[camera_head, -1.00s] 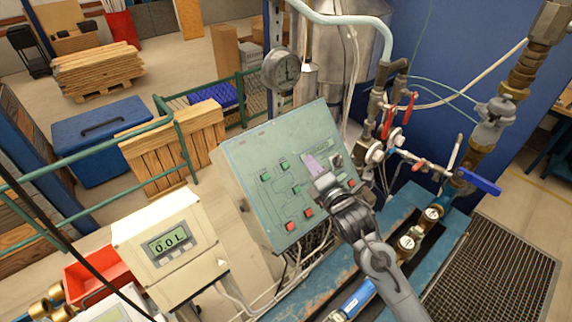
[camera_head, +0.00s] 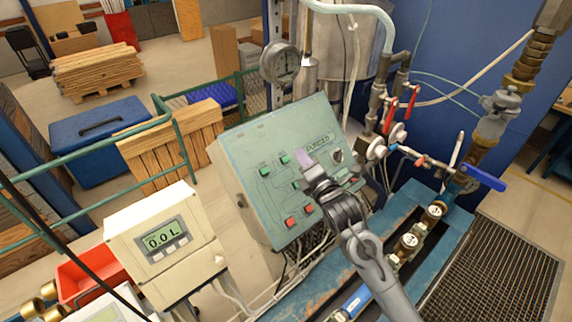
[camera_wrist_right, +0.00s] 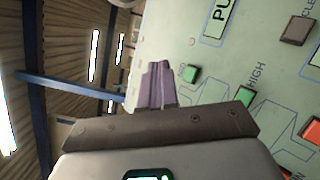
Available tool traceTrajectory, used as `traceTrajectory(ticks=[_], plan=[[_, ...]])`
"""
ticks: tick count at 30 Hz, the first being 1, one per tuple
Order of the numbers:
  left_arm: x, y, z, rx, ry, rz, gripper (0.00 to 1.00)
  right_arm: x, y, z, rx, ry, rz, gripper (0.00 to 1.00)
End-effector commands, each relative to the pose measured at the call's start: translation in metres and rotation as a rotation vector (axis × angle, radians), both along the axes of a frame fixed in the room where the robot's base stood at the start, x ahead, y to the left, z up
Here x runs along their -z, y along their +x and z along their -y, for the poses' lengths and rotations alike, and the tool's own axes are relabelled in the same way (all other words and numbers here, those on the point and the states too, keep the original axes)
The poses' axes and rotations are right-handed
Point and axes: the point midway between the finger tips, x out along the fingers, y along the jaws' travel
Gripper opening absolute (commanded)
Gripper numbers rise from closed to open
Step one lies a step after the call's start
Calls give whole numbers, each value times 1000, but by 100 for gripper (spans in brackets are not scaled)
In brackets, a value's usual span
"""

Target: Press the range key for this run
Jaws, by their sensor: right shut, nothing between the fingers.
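The sloped green control panel (camera_head: 245,140) stands in the middle of the head view. It carries green keys (camera_head: 264,171) and red keys (camera_head: 290,222) joined by printed lines. My right gripper (camera_head: 303,159) is shut and empty, its purple fingertips in front of the panel's upper middle. In the right wrist view the fingertips (camera_wrist_right: 157,85) show beside a green key (camera_wrist_right: 190,74). Another green key (camera_wrist_right: 244,95) sits near the label "HIGH" (camera_wrist_right: 258,74). I cannot tell whether the fingertips touch the panel. My arm hides part of its lower right. My left gripper is out of view.
A cream meter box (camera_head: 165,240) reading "0.0 L" stands left of the panel. A round gauge (camera_head: 280,63) is behind it. Pipes with red-handled valves (camera_head: 391,115) and a blue handle (camera_head: 484,178) stand to the right. A green rail (camera_head: 90,160) runs at left.

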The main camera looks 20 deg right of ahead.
Motion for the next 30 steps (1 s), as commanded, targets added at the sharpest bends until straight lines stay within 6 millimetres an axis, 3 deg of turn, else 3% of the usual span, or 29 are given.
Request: traceTrajectory(ticks=[3,9,30], plan=[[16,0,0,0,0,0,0,14,10,-5,0,1,0,0],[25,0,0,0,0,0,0,24,22,-10,-1,-1,0,0],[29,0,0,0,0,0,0,29,30,-13,-1,0,0,0]])
